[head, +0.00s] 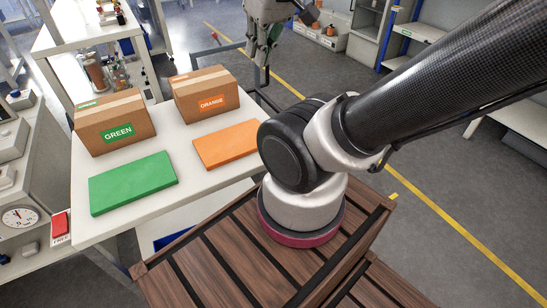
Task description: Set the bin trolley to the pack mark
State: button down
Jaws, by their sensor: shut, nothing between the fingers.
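My gripper (262,62) hangs at the top centre, beyond the far edge of the white table, fingers pointing down. It looks closed and holds nothing. Just below and behind it is a dark, thin-railed frame (268,97), which may be part of the bin trolley; the orange-label box and my arm hide much of it. A thin dark bar with a red end (214,36) shows to the left of the gripper. I cannot tell whether they belong together or whether the gripper touches the frame. I cannot make out the pack mark for sure.
The white table (190,134) holds a GREEN box (115,120), an ORANGE box (206,94), a green pad (133,182) and an orange pad (228,144). A yellow floor line (455,225) crosses open grey floor at right. Shelving (415,32) stands beyond.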

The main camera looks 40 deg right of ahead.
aim_at(199, 193)
jog(key=l+u, duration=0.1)
jog(key=l, duration=0.3)
jog(key=k+l, duration=0.1)
jog(key=l, duration=0.3)
jog(key=l+u, duration=0.15)
jog(key=l, duration=0.3)
jog(key=k+l+u, duration=0.1)
jog(key=l, duration=0.3)
jog(key=k+l+u, duration=0.1)
jog(key=l, duration=0.3)
jog(key=k+l, duration=0.15)
jog(key=l, duration=0.2)
jog(key=k+l+u, duration=0.15)
jog(key=l, duration=0.25)
jog(key=i+l+u, duration=0.2)
jog(key=i+l, duration=0.2)
jog(key=l, duration=0.15)
